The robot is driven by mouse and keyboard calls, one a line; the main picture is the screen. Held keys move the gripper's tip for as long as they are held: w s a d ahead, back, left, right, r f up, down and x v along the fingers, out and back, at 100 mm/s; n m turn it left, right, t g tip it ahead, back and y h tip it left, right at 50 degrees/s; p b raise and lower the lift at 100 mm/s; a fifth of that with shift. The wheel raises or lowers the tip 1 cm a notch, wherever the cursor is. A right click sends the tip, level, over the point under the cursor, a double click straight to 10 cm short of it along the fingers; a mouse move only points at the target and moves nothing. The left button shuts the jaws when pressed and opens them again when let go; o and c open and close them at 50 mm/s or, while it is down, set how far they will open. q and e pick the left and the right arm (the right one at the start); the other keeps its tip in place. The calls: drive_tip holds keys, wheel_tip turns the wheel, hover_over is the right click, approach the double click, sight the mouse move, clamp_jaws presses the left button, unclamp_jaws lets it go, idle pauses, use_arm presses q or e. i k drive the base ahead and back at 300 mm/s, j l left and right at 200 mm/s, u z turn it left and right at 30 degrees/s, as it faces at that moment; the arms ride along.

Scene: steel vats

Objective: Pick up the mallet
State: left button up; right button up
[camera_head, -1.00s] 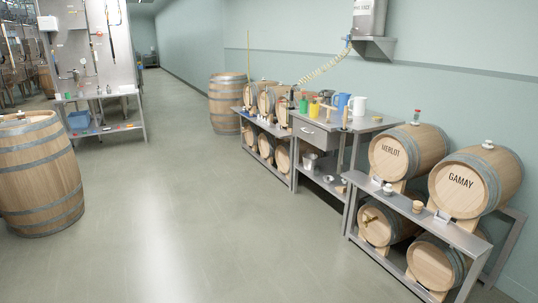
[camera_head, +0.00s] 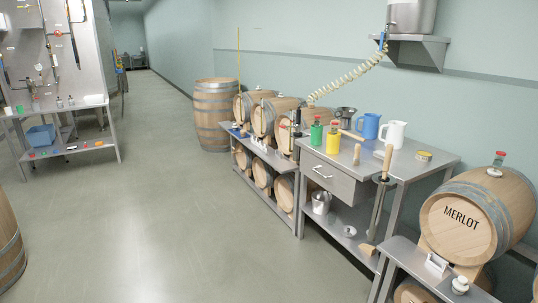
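I cannot clearly single out a mallet. On the steel worktable (camera_head: 402,165) lies a small wooden-handled item (camera_head: 351,134), near the bottles, whose head is too small to make out. Any of these may be the mallet. Neither of my grippers is in view.
A Merlot barrel (camera_head: 475,213) rests on a rack at right; more barrels (camera_head: 262,118) are racked at left. The floor (camera_head: 190,220) in front is clear.

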sight(347, 133)
drive_tip(key=i+z, duration=0.1)
drive_tip(key=i, duration=0.65)
drive_tip(key=i+j, duration=0.15)
drive_tip(key=i, duration=0.65)
drive_tip(key=i+j+z, duration=0.15)
drive_tip(key=i, duration=0.6)
drive_tip(key=i+j+z, duration=0.25)
drive_tip(key=i, duration=0.25)
drive_tip(key=i+j+z, duration=0.15)
drive_tip(key=i+z, duration=0.15)
drive_tip(key=i, duration=0.2)
